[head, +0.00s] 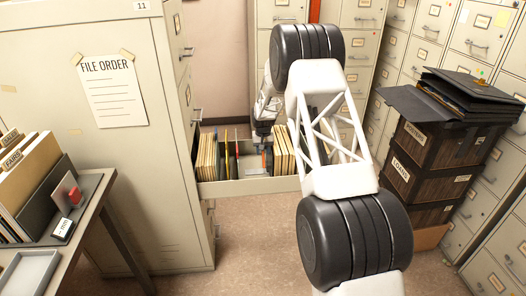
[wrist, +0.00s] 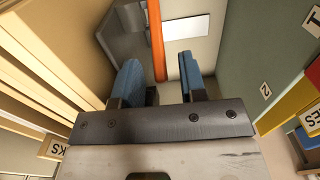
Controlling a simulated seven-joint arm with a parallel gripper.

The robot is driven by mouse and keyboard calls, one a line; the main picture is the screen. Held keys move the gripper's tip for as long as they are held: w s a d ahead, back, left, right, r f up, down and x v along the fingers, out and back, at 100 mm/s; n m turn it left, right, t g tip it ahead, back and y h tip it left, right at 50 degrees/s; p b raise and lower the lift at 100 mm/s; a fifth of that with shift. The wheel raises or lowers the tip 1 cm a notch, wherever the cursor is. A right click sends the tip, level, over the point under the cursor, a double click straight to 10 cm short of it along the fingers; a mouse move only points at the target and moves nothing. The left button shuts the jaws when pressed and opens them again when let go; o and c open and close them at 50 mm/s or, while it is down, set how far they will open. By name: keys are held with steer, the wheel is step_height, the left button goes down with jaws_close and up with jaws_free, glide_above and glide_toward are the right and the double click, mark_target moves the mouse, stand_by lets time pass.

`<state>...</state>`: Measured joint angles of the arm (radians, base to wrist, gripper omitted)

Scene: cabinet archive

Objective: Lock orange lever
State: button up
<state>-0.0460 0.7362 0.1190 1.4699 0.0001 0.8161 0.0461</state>
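My gripper (wrist: 160,85) has two blue fingertips that stand apart, with nothing clearly held between them. In the head view my gripper end (head: 263,130) is low over the open drawer (head: 250,186), its fingers mostly hidden. In the wrist view an orange bar (wrist: 156,40) runs between and beyond the fingertips, beside a grey metal part (wrist: 125,40). It looks like the orange lever, but I cannot tell its lock state. No contact with it is visible.
Cream folders (wrist: 45,70) stand close on the left of my gripper and a green divider (wrist: 250,45) on the right. The cabinet (head: 110,150) stands left of the drawer. Stacked dark boxes (head: 430,165) stand at the right. A desk (head: 70,235) is at lower left.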

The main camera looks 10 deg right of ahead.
mark_target(264, 166)
jaws_close()
steer(key=shift+s+r, duration=0.1)
steer(key=shift+s, duration=0.05)
stand_by(0.6)
steer(key=shift+s+r+t, duration=0.15)
steer(key=shift+s+t, duration=0.25)
steer(key=shift+t, duration=0.3)
steer(key=shift+s+r+t, duration=0.15)
steer(key=shift+s+t, duration=0.25)
steer(key=shift+t, duration=0.3)
steer(key=shift+s+r+t, duration=0.1)
steer(key=shift+s+t, duration=1)
steer(key=shift+t, duration=0.5)
steer(key=shift+s, duration=0.1)
jaws_free()
